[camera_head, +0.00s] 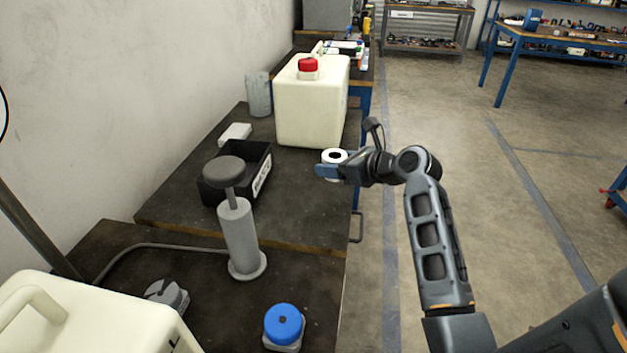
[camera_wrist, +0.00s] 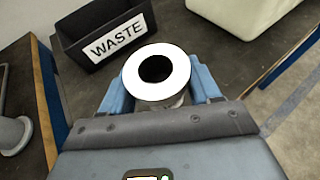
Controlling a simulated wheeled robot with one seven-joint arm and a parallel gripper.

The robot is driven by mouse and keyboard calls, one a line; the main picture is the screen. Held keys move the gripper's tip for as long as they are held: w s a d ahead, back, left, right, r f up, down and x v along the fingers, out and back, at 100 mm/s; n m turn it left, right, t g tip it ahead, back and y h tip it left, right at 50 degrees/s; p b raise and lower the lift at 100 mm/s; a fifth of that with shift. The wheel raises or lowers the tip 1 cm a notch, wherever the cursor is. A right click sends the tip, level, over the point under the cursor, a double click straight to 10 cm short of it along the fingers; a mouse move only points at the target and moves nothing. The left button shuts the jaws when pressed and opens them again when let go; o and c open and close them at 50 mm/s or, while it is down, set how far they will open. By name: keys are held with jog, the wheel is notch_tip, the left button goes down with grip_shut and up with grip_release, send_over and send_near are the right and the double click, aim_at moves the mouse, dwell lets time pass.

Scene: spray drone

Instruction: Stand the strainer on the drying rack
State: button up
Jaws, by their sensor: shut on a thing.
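A white ring-shaped piece with a dark round opening, which looks like the strainer (camera_head: 325,158), is held in my gripper (camera_head: 330,170) above the right edge of the far workbench. In the wrist view, the strainer (camera_wrist: 134,85) faces the camera, and the blue fingers of my gripper (camera_wrist: 162,92) close on it from both sides. Its lower part is mostly hidden behind the ring and fingers. I cannot clearly identify a drying rack in either view.
A black bin labelled WASTE (camera_head: 257,193) stands left of my gripper. A cream canister with red cap (camera_head: 300,110) stands behind it. A grey hand pump (camera_head: 240,232), a blue-capped item (camera_head: 283,325) and a small white block (camera_head: 236,133) are also on the benches. Bench surface right of the bin is clear.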

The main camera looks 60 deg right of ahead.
aim_at(318, 193)
jog(key=w, duration=0.1)
jog(key=w+f, duration=0.2)
jog(key=w, duration=0.1)
jog(key=shift+a+f, duration=0.25)
jog(key=shift+a, duration=0.05)
jog(key=shift+f+b, duration=0.6)
jog(key=shift+f, duration=1.35)
jog(key=o, duration=1.1)
jog(key=shift+f, duration=0.1)
jog(key=shift+o, duration=0.2)
jog(key=shift+s, duration=0.15)
jog(key=p+v, duration=0.1)
jog(key=v, duration=1.1)
